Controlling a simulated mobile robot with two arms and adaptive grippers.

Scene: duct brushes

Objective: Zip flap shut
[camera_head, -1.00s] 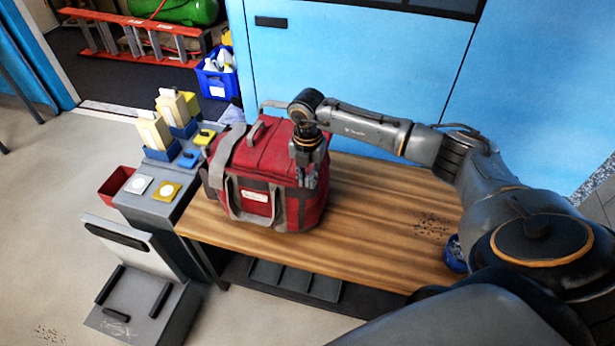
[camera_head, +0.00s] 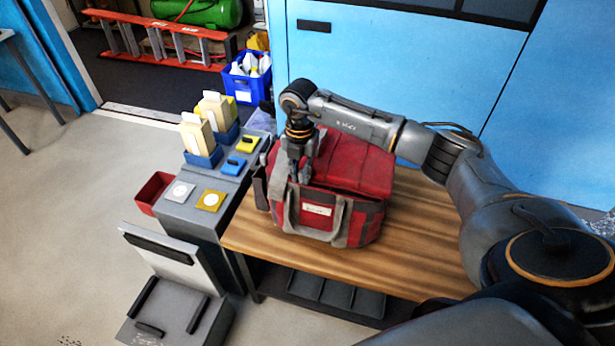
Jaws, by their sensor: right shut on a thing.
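A red bag (camera_head: 368,222) with grey straps and a white label stands upright on the wooden bench. Its red top flap (camera_head: 352,162) lies over the rear and right of the top. A dark line runs along the flap's front edge; I cannot tell how far it is open. My right gripper (camera_head: 303,178) points down at the left front of the bag's top, by the flap edge. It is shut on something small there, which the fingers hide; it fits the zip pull. My left gripper is not in view.
A grey side stand (camera_head: 184,212) with yellow and blue items is left of the bench (camera_head: 425,225). A red bin (camera_head: 153,192) hangs at its left. Blue cabinets (camera_head: 395,70) stand behind. The bench is clear right of the bag.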

